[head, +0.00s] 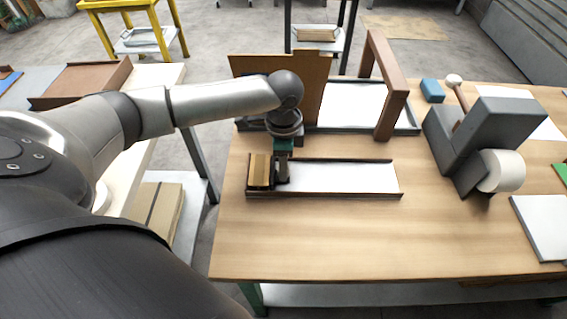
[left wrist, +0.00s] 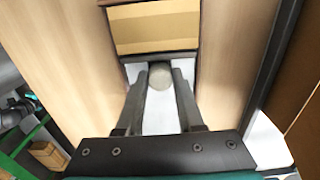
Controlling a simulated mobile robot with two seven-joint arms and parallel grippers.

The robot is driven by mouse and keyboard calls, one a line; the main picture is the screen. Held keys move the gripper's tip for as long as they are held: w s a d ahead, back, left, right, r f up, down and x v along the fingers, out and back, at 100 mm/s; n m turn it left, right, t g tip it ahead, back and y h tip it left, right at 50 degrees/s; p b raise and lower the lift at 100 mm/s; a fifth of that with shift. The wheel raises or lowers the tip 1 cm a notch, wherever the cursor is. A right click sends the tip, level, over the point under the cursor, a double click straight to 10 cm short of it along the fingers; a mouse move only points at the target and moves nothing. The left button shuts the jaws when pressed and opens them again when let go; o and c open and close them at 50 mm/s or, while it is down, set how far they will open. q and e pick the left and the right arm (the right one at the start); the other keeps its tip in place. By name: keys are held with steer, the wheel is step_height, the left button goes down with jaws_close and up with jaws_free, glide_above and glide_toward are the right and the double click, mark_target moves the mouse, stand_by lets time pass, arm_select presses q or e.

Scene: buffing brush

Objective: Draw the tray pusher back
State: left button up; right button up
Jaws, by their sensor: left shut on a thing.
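The tray (head: 345,179) is long and shallow, with a white floor and dark rims, lying on the wooden table. The tray pusher (head: 259,171) is a tan block at the tray's left end; it also shows at the top of the left wrist view (left wrist: 153,30). A round grey knob (left wrist: 160,76) stands beside the block. My left gripper (head: 282,180) points down into the tray just right of the block. In the left wrist view its fingers (left wrist: 160,84) are shut on the knob, one on each side. My right gripper is not in view.
Behind the tray stand a brown upright board (head: 318,72) and a brown frame (head: 393,95) on a second, larger tray. A grey machine with a white roller (head: 502,171) stands to the right. The table's front (head: 370,240) is bare.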

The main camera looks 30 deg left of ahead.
arm_select(q)
jaws_close()
stand_by(0.8)
